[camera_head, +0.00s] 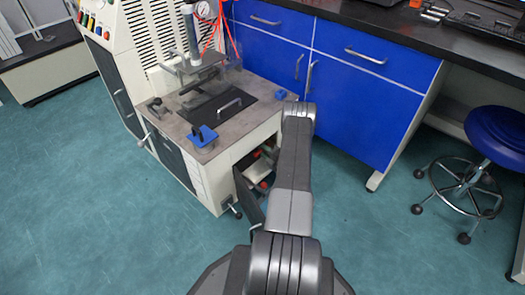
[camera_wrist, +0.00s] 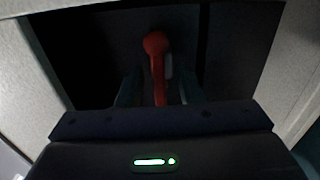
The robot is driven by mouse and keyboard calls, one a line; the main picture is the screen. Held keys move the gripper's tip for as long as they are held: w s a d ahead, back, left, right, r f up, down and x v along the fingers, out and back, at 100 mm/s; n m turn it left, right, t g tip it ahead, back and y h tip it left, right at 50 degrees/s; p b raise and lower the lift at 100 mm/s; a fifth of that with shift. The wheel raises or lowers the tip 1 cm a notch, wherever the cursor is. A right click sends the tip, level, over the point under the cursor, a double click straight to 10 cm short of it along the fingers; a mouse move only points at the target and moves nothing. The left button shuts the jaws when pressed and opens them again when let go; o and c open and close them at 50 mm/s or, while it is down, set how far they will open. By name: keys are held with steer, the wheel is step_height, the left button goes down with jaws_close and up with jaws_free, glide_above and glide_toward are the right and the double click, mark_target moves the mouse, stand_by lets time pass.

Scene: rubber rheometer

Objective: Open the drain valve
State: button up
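A red lever with a rounded end (camera_wrist: 156,48), which looks like the drain valve handle, points straight down the middle of the wrist view inside a dark compartment. My gripper (camera_wrist: 157,88) is open, with one dim finger on each side of the lever's lower part. I see a gap on both sides, but the dark hides whether anything touches. In the head view, small red parts (camera_head: 263,185) show inside the open lower compartment of the machine; which one is this lever I cannot tell.
The compartment's dark door (camera_head: 249,196) hangs open at the machine's (camera_head: 205,180) lower front. Pale compartment edges frame the wrist view closely. Blue cabinets (camera_head: 345,100) stand behind on the right, and a blue stool (camera_head: 495,135) stands far right. The green floor in front is clear.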

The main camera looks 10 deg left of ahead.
steer(key=p+v, duration=0.3)
steer(key=v, duration=1)
steer(key=shift+s+d, duration=0.25)
steer(key=shift+d, duration=0.1)
steer(key=shift+a, duration=0.1)
steer(key=b+x, duration=0.3)
steer(key=x, duration=1)
steer(key=shift+w+a, duration=0.25)
steer(key=shift+a, duration=0.05)
steer(key=shift+d, duration=0.1)
